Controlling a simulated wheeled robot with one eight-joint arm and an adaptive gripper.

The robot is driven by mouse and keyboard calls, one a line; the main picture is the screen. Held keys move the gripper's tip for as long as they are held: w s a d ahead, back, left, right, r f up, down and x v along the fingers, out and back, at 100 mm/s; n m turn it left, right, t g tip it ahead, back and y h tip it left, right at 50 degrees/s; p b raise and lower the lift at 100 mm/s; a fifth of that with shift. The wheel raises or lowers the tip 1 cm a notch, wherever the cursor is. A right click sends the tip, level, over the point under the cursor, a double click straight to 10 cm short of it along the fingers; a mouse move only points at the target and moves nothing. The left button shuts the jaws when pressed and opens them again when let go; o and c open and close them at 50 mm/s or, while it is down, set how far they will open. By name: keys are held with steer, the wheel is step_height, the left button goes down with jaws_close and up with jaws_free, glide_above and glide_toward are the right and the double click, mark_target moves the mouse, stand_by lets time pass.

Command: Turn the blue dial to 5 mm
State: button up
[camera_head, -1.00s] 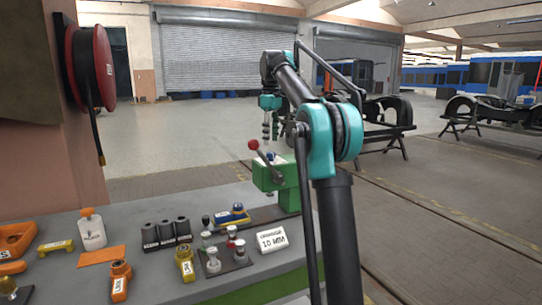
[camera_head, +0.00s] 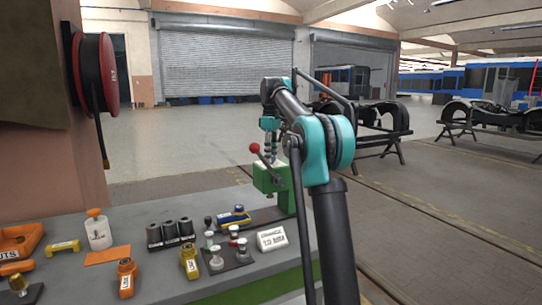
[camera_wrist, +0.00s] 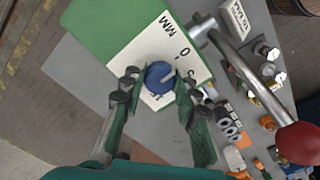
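The blue dial (camera_wrist: 160,77) sits on a white scale plate (camera_wrist: 143,50) with black marks, on a green machine (camera_wrist: 92,22). A light line crosses the dial's top; which mark it points to is hard to tell. My gripper (camera_wrist: 157,86) is open, with one finger on each side of the dial; a narrow gap seems to show at both sides. In the head view my gripper (camera_head: 271,148) points down just above the green machine (camera_head: 268,180), and the dial is hidden there.
A lever with a red ball (camera_head: 255,148) sticks out of the machine, close to my gripper; its ball (camera_wrist: 300,143) also shows in the wrist view. A sign reading 10 MM (camera_head: 272,238) and several tools stand on the grey bench (camera_head: 200,215).

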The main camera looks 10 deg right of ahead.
steer(key=c, duration=0.4)
steer(key=shift+c, duration=0.2)
steer(key=shift+m, duration=0.4)
steer(key=m, duration=0.3)
steer(key=shift+m, duration=2.5)
steer(key=o, duration=1.2)
steer(key=shift+c, duration=0.2)
